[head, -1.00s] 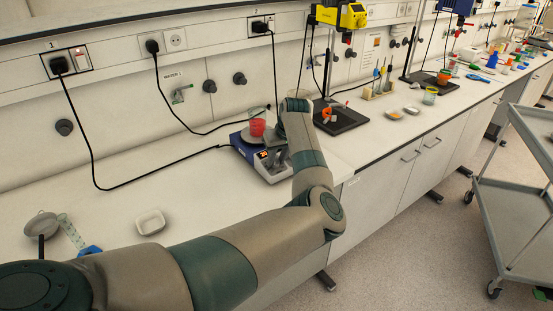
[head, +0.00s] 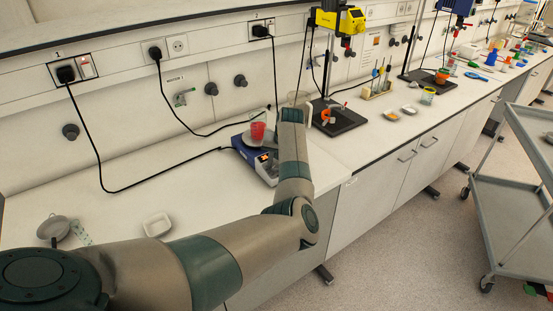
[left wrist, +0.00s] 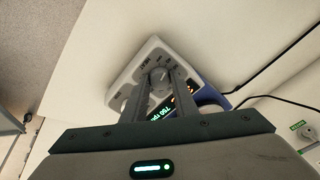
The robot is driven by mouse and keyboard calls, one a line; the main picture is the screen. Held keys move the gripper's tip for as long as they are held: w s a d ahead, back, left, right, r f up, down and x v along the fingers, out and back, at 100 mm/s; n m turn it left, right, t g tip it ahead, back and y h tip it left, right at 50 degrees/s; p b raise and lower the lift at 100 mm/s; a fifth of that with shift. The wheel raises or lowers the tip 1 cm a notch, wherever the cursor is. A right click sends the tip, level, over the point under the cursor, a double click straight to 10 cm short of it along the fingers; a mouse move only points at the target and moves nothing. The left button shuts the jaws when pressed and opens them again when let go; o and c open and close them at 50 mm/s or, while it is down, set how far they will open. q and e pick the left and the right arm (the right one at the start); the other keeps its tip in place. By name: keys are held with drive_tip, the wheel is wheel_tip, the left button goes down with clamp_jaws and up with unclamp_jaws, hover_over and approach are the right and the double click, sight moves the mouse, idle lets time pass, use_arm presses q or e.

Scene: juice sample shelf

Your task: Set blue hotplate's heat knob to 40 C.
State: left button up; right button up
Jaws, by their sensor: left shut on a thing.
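The blue hotplate (head: 244,151) stands on the bench with a red cup (head: 257,131) on its round top. In the left wrist view the hotplate's pale control face (left wrist: 140,68) is close below my left gripper (left wrist: 160,82). Its two fingers are shut on a round grey knob (left wrist: 158,75). A second knob (left wrist: 119,101) is beside it, to the left and free. A green readout (left wrist: 160,108) appears to say 750 rpm; an orange readout is partly hidden by a finger. I cannot read the knob labels. In the head view my arm hides the fingers. My right gripper is not in view.
A white dish (head: 156,224) and a grey strainer-like item (head: 54,228) lie on the bench to the left. A dark stand base (head: 338,118) is just right of my arm. A black cable (head: 165,172) runs to the hotplate. A grey cart (head: 515,190) stands right.

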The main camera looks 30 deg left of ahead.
use_arm(q)
drive_tip(key=shift+r, duration=0.1)
idle(0.3)
drive_tip(key=o, duration=1.1)
drive_tip(key=shift+c, duration=0.2)
drive_tip(key=b+v, duration=0.6)
drive_tip(key=v, duration=1.1)
drive_tip(key=shift+r, duration=0.15)
drive_tip(key=shift+s, duration=0.1)
